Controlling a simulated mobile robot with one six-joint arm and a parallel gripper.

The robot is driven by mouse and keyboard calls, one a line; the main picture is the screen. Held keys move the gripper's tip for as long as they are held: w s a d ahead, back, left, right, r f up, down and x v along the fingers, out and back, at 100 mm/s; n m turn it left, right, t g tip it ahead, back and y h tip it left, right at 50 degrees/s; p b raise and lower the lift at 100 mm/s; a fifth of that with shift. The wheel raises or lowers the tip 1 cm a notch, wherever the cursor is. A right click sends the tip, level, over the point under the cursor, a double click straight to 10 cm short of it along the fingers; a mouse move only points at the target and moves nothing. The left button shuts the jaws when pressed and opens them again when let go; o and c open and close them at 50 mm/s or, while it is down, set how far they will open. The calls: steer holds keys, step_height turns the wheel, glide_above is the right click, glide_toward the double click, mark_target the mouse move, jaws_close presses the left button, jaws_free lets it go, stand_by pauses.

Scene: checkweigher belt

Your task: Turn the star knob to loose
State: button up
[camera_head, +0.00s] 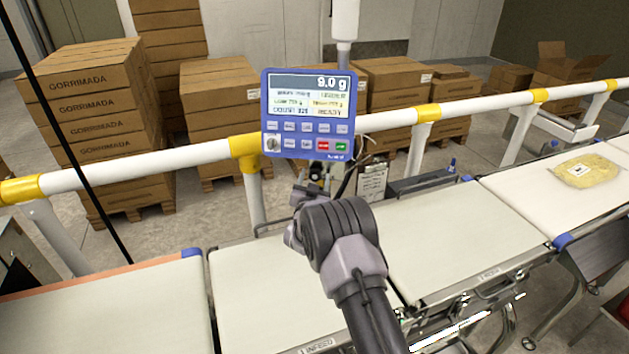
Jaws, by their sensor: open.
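My arm reaches up from the bottom over the belts, and its end, my gripper (318,180), is just below the blue control panel (309,149), in front of the panel's post. The gripper is small here and partly hidden by my own wrist; it holds nothing that I can make out. I cannot pick out the star knob; the post area beside my gripper is largely covered by my arm. The panel's screen (309,82) reads 9.0 g. A small round silver switch (271,144) sits at the panel's lower left.
White belts (461,229) run across the front, with a yellow bag (585,171) on the right one. A white guard rail (387,119) with yellow joints passes behind. A clipboard (372,181) hangs right of my gripper. Stacked cartons (92,105) stand behind the rail.

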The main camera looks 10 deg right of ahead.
jaws_close()
steer(key=shift+n, duration=0.3)
steer(key=n+b, duration=0.2)
steer(key=n, duration=0.1)
steer(key=shift+f+n+b, duration=0.1)
steer(key=shift+n+b, duration=0.2)
steer(key=shift+b, duration=0.1)
steer(key=n+b, duration=0.1)
steer(key=n, duration=0.4)
steer(key=shift+n, duration=0.3)
steer(key=n, duration=0.5)
steer(key=shift+a, duration=0.1)
steer(key=shift+n, duration=2.4)
